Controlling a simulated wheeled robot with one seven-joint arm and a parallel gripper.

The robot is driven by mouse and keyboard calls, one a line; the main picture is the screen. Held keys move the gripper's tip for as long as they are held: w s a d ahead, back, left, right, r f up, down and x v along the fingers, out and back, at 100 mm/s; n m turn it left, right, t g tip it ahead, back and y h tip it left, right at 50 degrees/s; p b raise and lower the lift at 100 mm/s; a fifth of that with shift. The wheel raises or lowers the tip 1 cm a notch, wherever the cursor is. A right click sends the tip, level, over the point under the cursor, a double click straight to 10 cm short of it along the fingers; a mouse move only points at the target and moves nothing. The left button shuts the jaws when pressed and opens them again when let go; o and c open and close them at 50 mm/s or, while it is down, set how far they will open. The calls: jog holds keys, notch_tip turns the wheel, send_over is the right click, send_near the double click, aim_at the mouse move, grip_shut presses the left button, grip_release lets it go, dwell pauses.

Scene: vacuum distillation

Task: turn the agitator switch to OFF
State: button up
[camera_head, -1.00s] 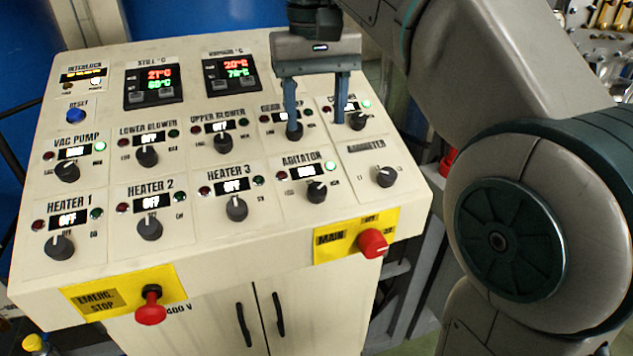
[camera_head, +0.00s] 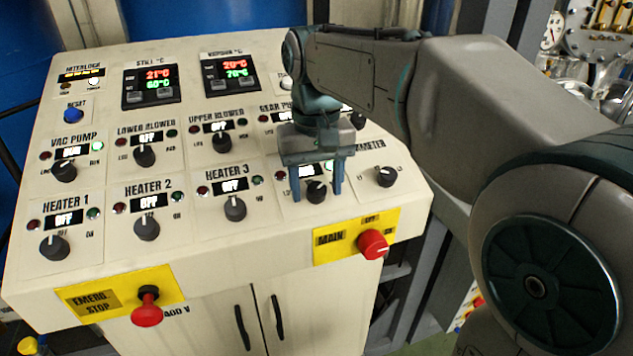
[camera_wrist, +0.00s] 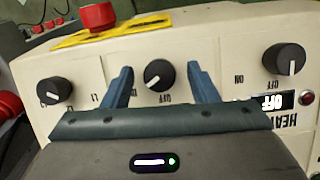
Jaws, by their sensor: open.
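The agitator switch (camera_head: 315,191) is a black round knob with a pale pointer line on the panel's front row. It also shows in the wrist view (camera_wrist: 159,75), with its white line pointing obliquely. My gripper (camera_head: 317,194) is over it, with its two blue fingers apart on the left and right of the knob. In the wrist view, the knob shows between the open fingers (camera_wrist: 163,82), with clear gaps on both sides. Whether the fingertips touch the panel cannot be told. The gripper body hides most of the agitator label and display.
The ammeter knob (camera_head: 384,176) is close on the right, and the heater 3 knob (camera_head: 235,208) on the left. The red main switch (camera_head: 372,244) on its yellow plate sits just below the agitator. The red emergency stop (camera_head: 147,310) is at the front left.

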jog(key=c, duration=1)
jog(key=shift+o, duration=0.2)
jog(key=n, duration=0.2)
jog(key=n+t+h, duration=0.1)
jog(key=n, duration=0.2)
jog(key=shift+s+a+h+p, duration=0.1)
jog(key=shift+a+h+p, duration=0.05)
jog(key=shift+h+p, duration=0.2)
jog(key=n+t, duration=0.1)
jog(key=n, duration=0.2)
jog(key=n+t+h, duration=0.1)
jog(key=n, duration=0.2)
jog(key=shift+s, duration=0.1)
jog(key=o, duration=1)
jog(key=shift+c, duration=0.2)
